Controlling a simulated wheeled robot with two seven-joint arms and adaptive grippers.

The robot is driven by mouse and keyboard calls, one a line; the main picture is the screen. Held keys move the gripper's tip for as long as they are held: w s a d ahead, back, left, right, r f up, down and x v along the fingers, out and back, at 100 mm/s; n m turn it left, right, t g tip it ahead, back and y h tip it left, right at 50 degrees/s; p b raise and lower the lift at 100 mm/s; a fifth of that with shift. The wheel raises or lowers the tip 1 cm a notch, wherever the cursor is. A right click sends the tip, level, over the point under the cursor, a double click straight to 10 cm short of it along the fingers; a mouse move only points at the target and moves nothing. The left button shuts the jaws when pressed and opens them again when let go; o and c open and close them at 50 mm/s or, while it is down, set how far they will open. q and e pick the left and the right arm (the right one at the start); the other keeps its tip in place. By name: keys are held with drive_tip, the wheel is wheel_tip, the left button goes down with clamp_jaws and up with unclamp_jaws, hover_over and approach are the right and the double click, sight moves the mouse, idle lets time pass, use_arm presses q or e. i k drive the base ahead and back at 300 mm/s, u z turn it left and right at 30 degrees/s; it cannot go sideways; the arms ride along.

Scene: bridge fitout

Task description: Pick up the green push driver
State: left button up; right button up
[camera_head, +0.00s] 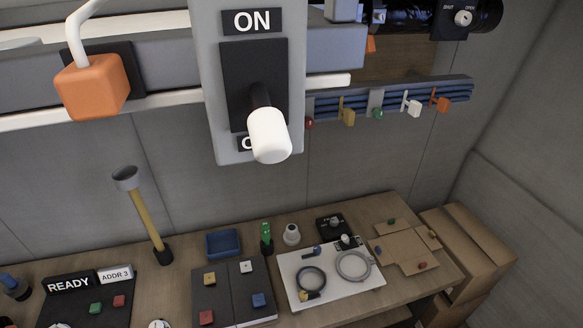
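A small green-handled tool (265,232), which looks like the green push driver, stands upright in a dark holder (266,248) at the back of the wooden workbench (185,262). It is between a blue tray (222,243) on its left and a small white, rounded object (291,235) on its right. Its lower end is hidden in the holder. Neither of my grippers shows in the head view.
A large switch panel with a white-tipped lever (269,135) and an orange block (92,87) hang in the foreground above the bench. Dark panels with coloured blocks, a white cable board (330,293) and cardboard boxes (465,245) crowd the bench area.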

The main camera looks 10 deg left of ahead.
sight(265, 227)
drive_tip(key=z, duration=0.05)
drive_tip(key=k, duration=0.5)
drive_tip(key=u, duration=0.9)
drive_tip(key=i, duration=0.15)
drive_tip(key=u, duration=0.6)
